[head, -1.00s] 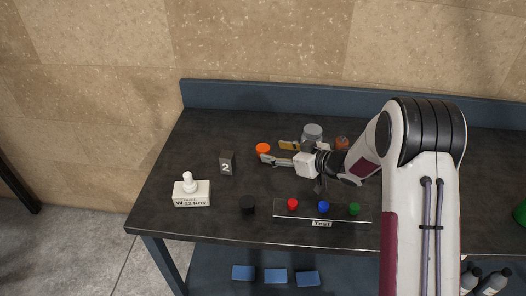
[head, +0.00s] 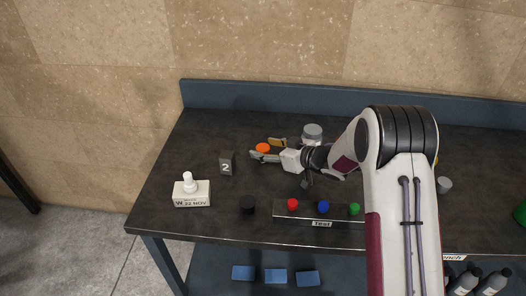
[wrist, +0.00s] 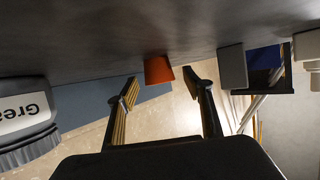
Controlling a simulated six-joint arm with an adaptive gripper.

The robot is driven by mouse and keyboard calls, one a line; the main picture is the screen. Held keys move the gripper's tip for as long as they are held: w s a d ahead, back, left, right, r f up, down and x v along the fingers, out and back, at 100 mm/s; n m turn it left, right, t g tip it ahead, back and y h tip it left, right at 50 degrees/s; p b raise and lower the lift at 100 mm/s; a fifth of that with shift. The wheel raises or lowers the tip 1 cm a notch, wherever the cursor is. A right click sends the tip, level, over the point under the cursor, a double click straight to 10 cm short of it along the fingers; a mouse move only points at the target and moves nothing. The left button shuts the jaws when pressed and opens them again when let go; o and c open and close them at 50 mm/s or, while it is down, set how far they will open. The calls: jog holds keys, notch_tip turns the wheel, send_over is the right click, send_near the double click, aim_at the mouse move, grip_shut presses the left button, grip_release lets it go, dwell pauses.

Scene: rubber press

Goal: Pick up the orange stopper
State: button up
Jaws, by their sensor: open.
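The orange stopper (head: 263,148) stands on the dark table towards the back left. In the wrist view, where the table is at the top, the stopper (wrist: 158,69) tapers and shows between the tips of my two fingers, with a gap on each side. My gripper (head: 265,148) is low over the table, coming from the right, with its fingers spread. In the wrist view my gripper (wrist: 160,82) is open and empty. How far the stopper lies inside the fingers is hard to tell.
A grey jar (head: 312,134) stands right of my gripper; its label (wrist: 24,118) shows in the wrist view. A block marked 2 (head: 227,164) is left of the stopper. A white stamp (head: 191,194), black cylinder (head: 247,205) and button panel (head: 283,216) are nearer the front.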

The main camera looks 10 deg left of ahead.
aim_at(266, 149)
jog(key=c, duration=1.2)
jog(key=shift+r, duration=0.1)
jog(key=shift+r, duration=4.9)
